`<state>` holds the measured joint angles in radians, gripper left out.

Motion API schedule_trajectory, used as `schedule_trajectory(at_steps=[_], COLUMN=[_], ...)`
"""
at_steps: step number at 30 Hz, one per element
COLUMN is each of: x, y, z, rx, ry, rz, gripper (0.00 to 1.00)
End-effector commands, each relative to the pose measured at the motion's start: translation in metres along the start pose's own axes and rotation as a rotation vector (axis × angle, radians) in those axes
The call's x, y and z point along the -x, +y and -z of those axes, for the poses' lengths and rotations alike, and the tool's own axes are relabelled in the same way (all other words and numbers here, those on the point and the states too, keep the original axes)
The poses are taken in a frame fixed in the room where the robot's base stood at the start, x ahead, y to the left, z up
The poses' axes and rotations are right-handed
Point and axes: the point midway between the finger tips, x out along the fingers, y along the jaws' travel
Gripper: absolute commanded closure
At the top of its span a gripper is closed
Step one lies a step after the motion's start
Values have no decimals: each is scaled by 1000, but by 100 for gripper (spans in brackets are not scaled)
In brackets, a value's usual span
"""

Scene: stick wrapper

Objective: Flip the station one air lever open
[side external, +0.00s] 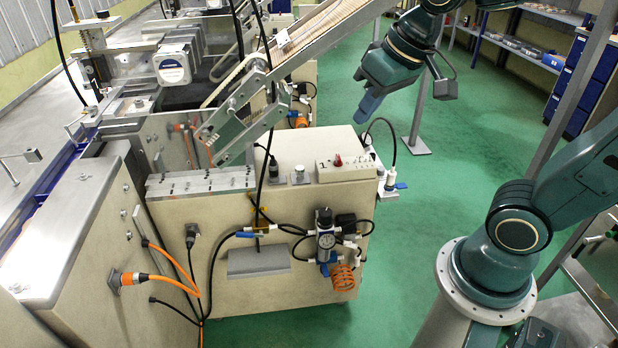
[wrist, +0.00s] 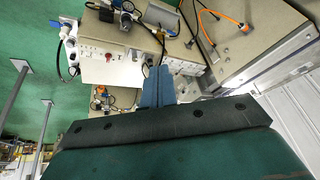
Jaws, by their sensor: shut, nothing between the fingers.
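Several small blue levers show on the front station cabinet (side external: 225,285); no label tells which is the station one air lever. One blue lever (side external: 401,186) sits on a white fitting at the cabinet's right corner, and it also shows at the upper left of the wrist view (wrist: 55,24). Another blue lever (side external: 245,235) is on the front face at a black hose, and a third blue part (side external: 325,269) is below the regulator. My gripper (side external: 367,110) is shut and empty, raised behind the right corner lever and apart from it. Its blue fingers (wrist: 157,72) are together in the wrist view.
A switch box (side external: 345,167) stands on top. A slanted conveyor (side external: 320,35) and a grey post (side external: 418,110) stand nearby. Green floor is open right of the cabinet.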

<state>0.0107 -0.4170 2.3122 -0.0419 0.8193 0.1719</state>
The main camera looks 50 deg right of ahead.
Motion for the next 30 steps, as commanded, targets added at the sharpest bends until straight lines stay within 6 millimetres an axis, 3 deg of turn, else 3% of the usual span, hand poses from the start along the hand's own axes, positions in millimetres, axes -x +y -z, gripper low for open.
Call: schedule_trajectory(at_steps=[6,17,30], x=[-30,-95,-200], y=[-8,-18,-24], z=[40,94,137], rx=[-78,-212,-384], ry=[-39,-98,-174], rz=[8,18,23], gripper=[100,100,100])
